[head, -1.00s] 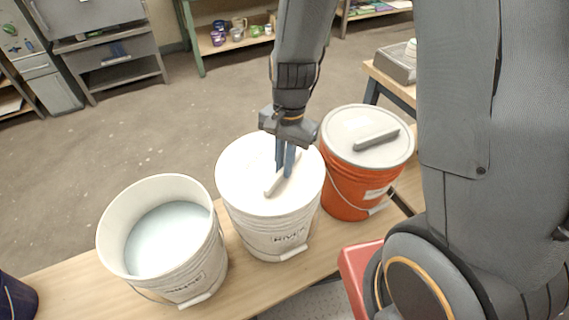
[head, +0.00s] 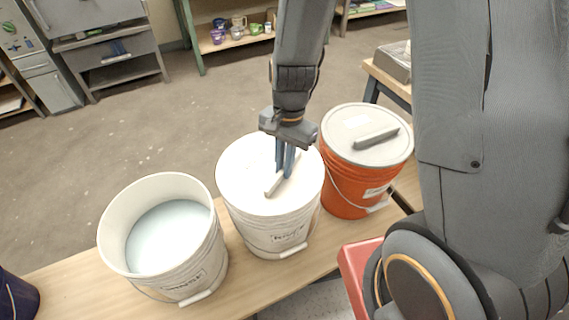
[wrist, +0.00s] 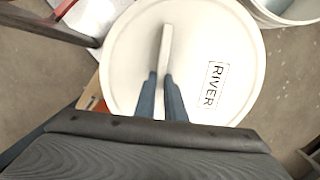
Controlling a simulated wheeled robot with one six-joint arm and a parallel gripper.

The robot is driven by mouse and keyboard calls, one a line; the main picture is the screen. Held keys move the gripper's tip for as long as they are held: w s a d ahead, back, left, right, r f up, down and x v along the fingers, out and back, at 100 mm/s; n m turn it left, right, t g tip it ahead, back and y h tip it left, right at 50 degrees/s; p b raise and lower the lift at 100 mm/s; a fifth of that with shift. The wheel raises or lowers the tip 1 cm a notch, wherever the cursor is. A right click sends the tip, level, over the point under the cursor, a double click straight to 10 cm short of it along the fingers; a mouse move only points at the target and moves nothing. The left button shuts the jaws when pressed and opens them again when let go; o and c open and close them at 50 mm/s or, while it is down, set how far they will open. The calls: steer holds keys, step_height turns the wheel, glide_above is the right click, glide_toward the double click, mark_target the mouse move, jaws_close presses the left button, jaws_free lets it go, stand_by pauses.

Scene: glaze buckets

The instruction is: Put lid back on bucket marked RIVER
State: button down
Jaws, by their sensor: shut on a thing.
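The white bucket marked RIVER (head: 272,232) stands on the wooden bench in the middle of the head view. A white lid (head: 243,170) with a bar handle lies over its mouth; in the wrist view the lid (wrist: 225,45) bears a RIVER label. My gripper (head: 285,172) is above the lid, shut on its handle (head: 273,187). The handle also shows between the two blue fingers in the wrist view (wrist: 166,45). Whether the lid is fully seated on the rim, I cannot tell.
An open white bucket (head: 190,278) with pale liquid stands to the left, close by. An orange bucket (head: 345,192) with a grey lid stands to the right. The wooden bench (head: 75,285) has bare space at the left, near a dark blue container (head: 15,300).

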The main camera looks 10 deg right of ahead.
stand_by(0.4)
steer(key=c, duration=1.3)
jaws_free()
steer(key=shift+r, duration=0.1)
steer(key=shift+r+p, duration=3.4)
steer(key=shift+p, duration=0.15)
jaws_close()
